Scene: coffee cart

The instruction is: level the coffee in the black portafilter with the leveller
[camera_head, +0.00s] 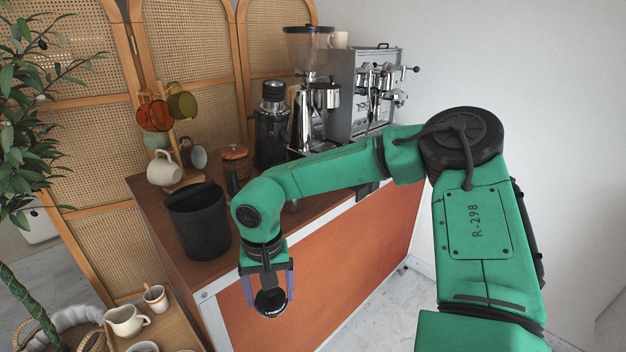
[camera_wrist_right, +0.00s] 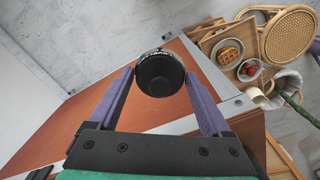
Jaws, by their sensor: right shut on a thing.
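My right gripper (camera_head: 267,288) is shut on the leveller (camera_head: 271,303), a round black puck with white lettering on its side. It is held in the air in front of the cart's orange front panel, below the counter top. In the right wrist view the leveller (camera_wrist_right: 160,74) sits between the purple fingertips. I cannot make out the black portafilter for certain. A dark piece shows under my forearm at the counter's front edge, but I cannot tell what it is. My left gripper is not in view.
The coffee cart (camera_head: 330,272) carries a black bin (camera_head: 198,222), a mug tree with a cream mug (camera_head: 163,169), a grinder (camera_head: 271,128) and an espresso machine (camera_head: 372,90). My right arm hides part of the counter. A wooden tray with cups (camera_head: 127,320) stands lower left.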

